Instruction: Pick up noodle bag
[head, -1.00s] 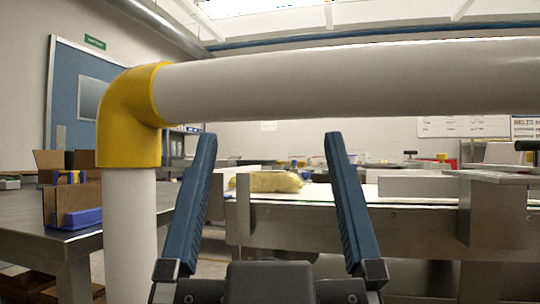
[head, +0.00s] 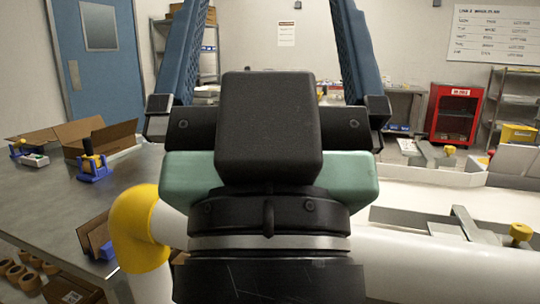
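My gripper (head: 270,35) is large in the centre of the head view, pointing up and away from the camera. Its two blue fingers are spread wide apart with nothing between them, and their tips run out of the top of the picture. The noodle bag does not show now; my gripper and its wrist cover the middle of the scene, including part of the belt.
A white pipe (head: 430,263) with a yellow elbow (head: 140,228) crosses low, passing behind my wrist. A metal table (head: 40,195) at left holds an open cardboard box (head: 108,137) and tape dispensers (head: 93,163). The white belt surface (head: 430,200) lies at right.

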